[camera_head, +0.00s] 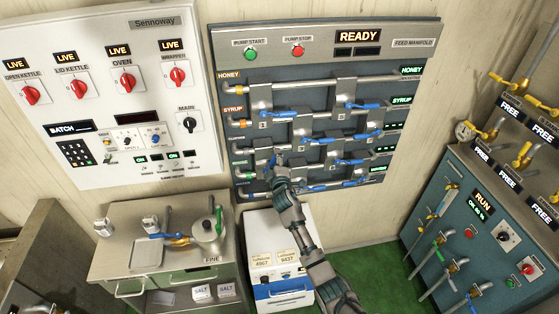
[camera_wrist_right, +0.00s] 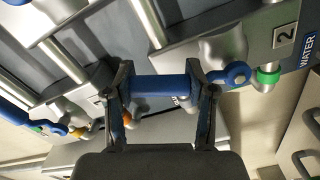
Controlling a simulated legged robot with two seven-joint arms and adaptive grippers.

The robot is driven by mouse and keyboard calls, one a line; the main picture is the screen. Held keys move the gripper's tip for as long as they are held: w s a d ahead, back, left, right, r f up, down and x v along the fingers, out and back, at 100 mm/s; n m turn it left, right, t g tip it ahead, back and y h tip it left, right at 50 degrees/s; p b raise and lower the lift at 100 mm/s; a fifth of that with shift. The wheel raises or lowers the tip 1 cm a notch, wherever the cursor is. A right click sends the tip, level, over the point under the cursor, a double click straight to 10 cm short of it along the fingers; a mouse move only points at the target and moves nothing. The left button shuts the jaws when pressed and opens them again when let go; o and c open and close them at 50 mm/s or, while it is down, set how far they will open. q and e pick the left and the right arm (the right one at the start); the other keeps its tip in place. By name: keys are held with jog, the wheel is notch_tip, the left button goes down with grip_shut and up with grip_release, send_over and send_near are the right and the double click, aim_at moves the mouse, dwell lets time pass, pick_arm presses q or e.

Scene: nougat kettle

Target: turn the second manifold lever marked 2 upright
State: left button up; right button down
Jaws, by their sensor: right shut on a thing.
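The feed manifold (camera_head: 385,65) is a dark wall panel with silver pipes and blue levers. My right gripper (camera_head: 276,163) is at its lower left part, reaching up from below. In the right wrist view, my right gripper (camera_wrist_right: 160,95) is shut on a blue lever handle (camera_wrist_right: 163,84), which lies crosswise between the fingers. The handle joins a blue hub (camera_wrist_right: 236,74) beside a silver block with a plate marked 2 (camera_wrist_right: 285,36). The gripper hides much of this lever in the head view, so its exact angle on the panel is hard to tell. My left gripper is not in view.
Other blue levers (camera_head: 366,106) sit close around on the manifold. A white control panel (camera_head: 108,90) hangs to the left. A metal counter with a pot (camera_head: 208,232) stands lower left. A valve cabinet (camera_head: 475,230) stands at right. Green floor (camera_head: 370,275) is clear between.

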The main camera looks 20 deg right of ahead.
aim_at(263, 151)
jog(key=a+n, duration=0.2)
jog(key=n, duration=0.1)
jog(key=shift+w+a+r, duration=0.1)
jog(key=shift+w+r, duration=0.1)
jog(key=shift+w, duration=0.05)
jog(key=shift+w+a+n+p, duration=0.1)
jog(key=shift+a+n+p, duration=0.25)
jog(key=shift+a+n, duration=0.25)
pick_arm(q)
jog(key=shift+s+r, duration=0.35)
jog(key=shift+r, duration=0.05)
pick_arm(e)
jog(key=shift+f, duration=0.1)
jog(key=shift+f+n, duration=0.1)
jog(key=shift+n, duration=0.2)
jog(key=c, duration=0.6)
grip_release()
jog(key=shift+o, duration=1.2)
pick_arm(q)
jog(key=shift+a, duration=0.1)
pick_arm(e)
jog(key=shift+w+a, duration=0.1)
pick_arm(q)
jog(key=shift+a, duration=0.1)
pick_arm(e)
jog(key=shift+r, duration=0.2)
